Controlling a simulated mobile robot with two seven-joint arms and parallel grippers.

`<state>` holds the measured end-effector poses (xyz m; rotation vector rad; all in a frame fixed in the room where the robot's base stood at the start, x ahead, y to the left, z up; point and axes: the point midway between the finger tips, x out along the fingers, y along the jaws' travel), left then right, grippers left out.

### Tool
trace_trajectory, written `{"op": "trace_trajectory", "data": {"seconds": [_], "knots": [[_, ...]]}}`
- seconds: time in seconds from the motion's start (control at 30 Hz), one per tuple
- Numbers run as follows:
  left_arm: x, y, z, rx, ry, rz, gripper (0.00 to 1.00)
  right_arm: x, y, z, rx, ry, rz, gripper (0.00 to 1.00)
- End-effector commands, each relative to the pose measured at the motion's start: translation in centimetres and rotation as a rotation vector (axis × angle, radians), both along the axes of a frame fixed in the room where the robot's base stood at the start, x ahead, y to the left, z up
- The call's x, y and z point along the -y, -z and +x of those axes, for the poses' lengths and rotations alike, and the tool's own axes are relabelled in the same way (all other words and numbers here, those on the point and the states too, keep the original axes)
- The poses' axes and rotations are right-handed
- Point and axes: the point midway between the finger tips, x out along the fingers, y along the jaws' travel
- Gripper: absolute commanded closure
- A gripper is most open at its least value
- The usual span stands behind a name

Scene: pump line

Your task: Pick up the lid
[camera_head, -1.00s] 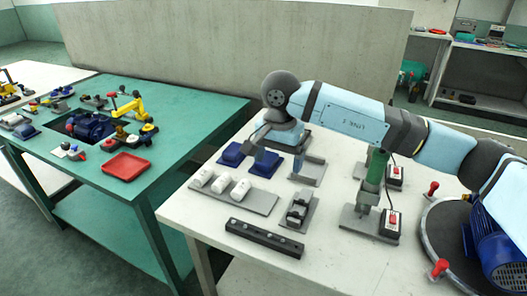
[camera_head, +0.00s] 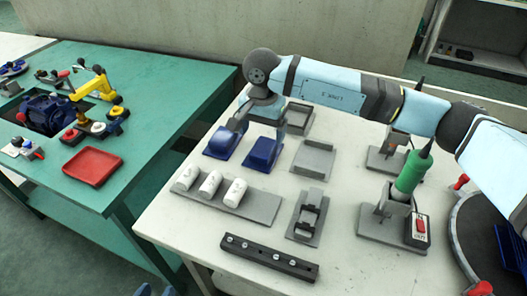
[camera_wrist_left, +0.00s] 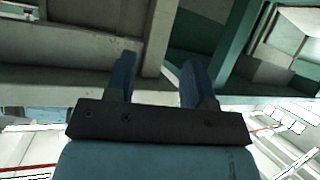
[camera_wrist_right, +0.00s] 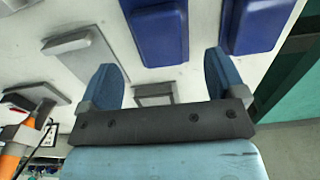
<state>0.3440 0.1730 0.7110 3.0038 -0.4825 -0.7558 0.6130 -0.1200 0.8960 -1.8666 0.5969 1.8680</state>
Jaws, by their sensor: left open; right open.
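Two blue box-shaped pieces stand side by side at the back of the white table, a left one (camera_head: 222,143) and a right one (camera_head: 262,153). They may be lids; I cannot tell for sure. Both also show at the top of the right wrist view, at the middle (camera_wrist_right: 160,32) and at the right (camera_wrist_right: 262,24). My right gripper (camera_head: 259,126) is open and empty above this area, partly in front of the blue pieces. Its fingers (camera_wrist_right: 162,75) are apart. My left gripper (camera_wrist_left: 153,82) is open and empty, away from the blue pieces.
A grey plate (camera_head: 313,158) and a grey open frame (camera_head: 299,118) lie right of the blue pieces. White cylinders (camera_head: 210,184) lie on a grey tray in front. A black bar (camera_head: 268,258), a grey stand (camera_head: 308,215) and a green tool (camera_head: 412,172) stand nearby. A red tray (camera_head: 92,165) is on the green table.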

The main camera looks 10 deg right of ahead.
Motion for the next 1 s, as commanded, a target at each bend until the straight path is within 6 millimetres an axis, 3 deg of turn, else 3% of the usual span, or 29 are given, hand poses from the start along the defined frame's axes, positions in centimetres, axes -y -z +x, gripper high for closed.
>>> {"op": "trace_trajectory", "data": {"seconds": [0.27, 0.6, 0.83, 1.0], "knots": [[0.1, 0.1, 0.0, 0.002, 0.001, -0.003, 0.51, 0.1, 1.9, 0.1, 0.000, 0.000, 0.000, 0.11], [0.2, 0.4, 0.0, 0.008, 0.003, -0.013, 0.51, 0.5, 6.4, 0.4, 0.000, 0.001, 0.000, 0.11], [0.2, -0.2, 0.1, 0.017, 0.003, -0.016, 0.51, 0.5, 6.6, 0.4, 0.001, 0.000, 0.000, 0.11], [0.2, -0.3, 0.1, 0.018, 0.003, -0.016, 0.51, 0.5, 6.6, 0.4, 0.001, 0.000, 0.000, 0.47]]}}
